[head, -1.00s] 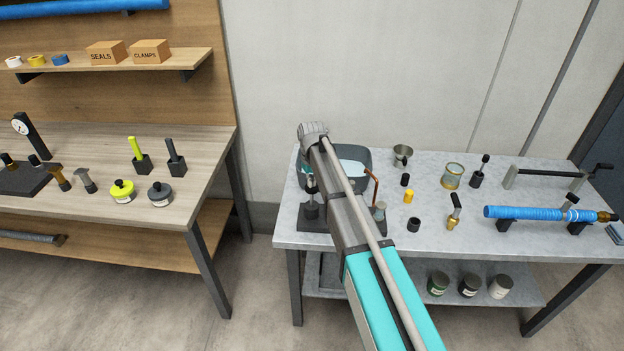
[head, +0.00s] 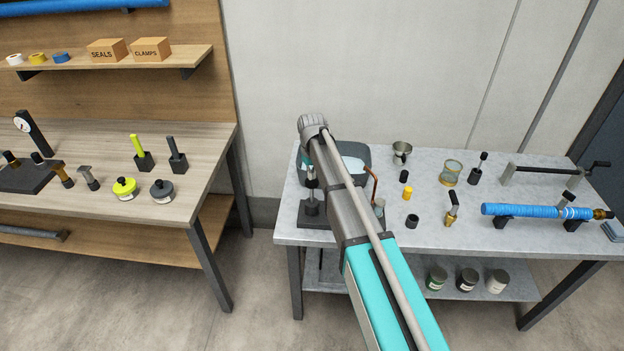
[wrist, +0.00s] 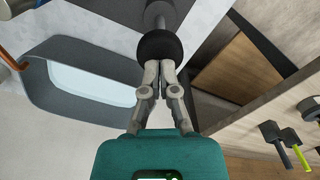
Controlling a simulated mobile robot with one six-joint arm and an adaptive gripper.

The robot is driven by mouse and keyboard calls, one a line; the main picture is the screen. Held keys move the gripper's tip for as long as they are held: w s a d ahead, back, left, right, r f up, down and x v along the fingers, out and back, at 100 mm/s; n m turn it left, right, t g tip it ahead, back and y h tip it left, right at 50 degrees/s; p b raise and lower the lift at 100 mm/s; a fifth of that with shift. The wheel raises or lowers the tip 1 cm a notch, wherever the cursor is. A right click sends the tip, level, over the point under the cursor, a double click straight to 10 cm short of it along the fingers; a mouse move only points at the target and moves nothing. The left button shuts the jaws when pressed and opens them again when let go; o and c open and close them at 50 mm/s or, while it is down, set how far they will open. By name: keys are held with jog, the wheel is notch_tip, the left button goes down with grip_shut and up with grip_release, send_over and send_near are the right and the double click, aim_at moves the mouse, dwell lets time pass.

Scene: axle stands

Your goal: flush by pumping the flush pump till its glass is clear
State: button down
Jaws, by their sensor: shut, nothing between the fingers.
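The flush pump (head: 312,208) stands on a dark base at the left end of the metal table, partly behind my arm in the head view. In the wrist view its round black knob (wrist: 159,46) is right at the fingertips of my gripper (wrist: 160,66), with a grey shaft beyond it. The fingers are shut together with nothing between them; the tips touch or nearly touch the knob. A small glass (head: 379,208) stands by the copper pipe (head: 374,184), partly hidden by my arm; I cannot tell how clear it is.
A dark grey tub (wrist: 45,95) with pale liquid sits beside the pump. A metal cup (head: 402,149), a yellow-rimmed jar (head: 451,172), small fittings and a blue-wrapped shaft (head: 535,211) stand further right. A wooden bench (head: 100,215) is on the left, across a gap.

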jog(key=shift+r+p, duration=2.65)
jog(key=shift+r, duration=0.3)
jog(key=s+d+f+m+b, duration=0.2)
jog(key=s+d+f+b, duration=0.2)
jog(key=s+d, duration=0.7)
jog(key=s+d+f+m+b, duration=0.3)
jog(key=s+d+f+b, duration=0.2)
jog(key=s+d, duration=0.5)
jog(key=s, duration=0.5)
jog(key=shift+d+m, duration=0.3)
jog(key=shift+d, duration=0.05)
